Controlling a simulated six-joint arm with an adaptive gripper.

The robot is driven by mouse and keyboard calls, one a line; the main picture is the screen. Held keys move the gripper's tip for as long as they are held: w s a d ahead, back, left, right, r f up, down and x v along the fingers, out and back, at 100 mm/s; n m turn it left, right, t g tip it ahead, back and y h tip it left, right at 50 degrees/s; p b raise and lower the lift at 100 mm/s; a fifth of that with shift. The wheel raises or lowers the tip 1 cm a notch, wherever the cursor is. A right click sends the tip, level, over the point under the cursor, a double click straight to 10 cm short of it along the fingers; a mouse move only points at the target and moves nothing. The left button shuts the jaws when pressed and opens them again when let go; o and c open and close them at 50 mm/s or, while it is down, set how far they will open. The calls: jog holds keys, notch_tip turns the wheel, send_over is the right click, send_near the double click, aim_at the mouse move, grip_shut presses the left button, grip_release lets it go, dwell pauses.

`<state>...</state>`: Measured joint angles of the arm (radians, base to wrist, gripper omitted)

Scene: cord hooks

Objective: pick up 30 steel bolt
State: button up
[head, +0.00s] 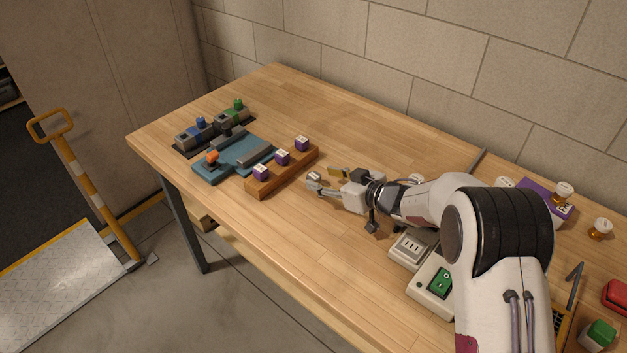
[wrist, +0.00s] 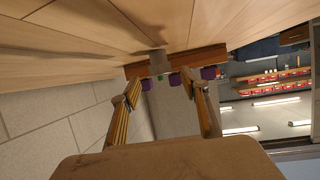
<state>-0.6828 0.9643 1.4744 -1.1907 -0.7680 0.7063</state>
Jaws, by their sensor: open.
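A small grey, steel-looking piece (head: 314,178) with a pale top stands on the wooden table just ahead of my gripper (head: 327,181). I take it for the steel bolt, but a number on it is too small to read. In the wrist view a grey piece (wrist: 157,62) shows just beyond and between the fingertips of my gripper (wrist: 160,84). My gripper is open, with its two fingers apart and nothing held between them. I cannot tell whether a finger touches the piece.
A wooden rack (head: 265,187) with three purple blocks with pale tops stands just beyond the piece. A blue fixture (head: 222,171) and grey holders with blue and green knobs lie farther left. A switch box (head: 434,287) and white-capped amber jars (head: 600,229) are at right. The back middle is clear.

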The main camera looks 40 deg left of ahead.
aim_at(314, 176)
jog(key=shift+x, duration=2.25)
jog(key=shift+s, duration=0.1)
jog(key=c, duration=1.3)
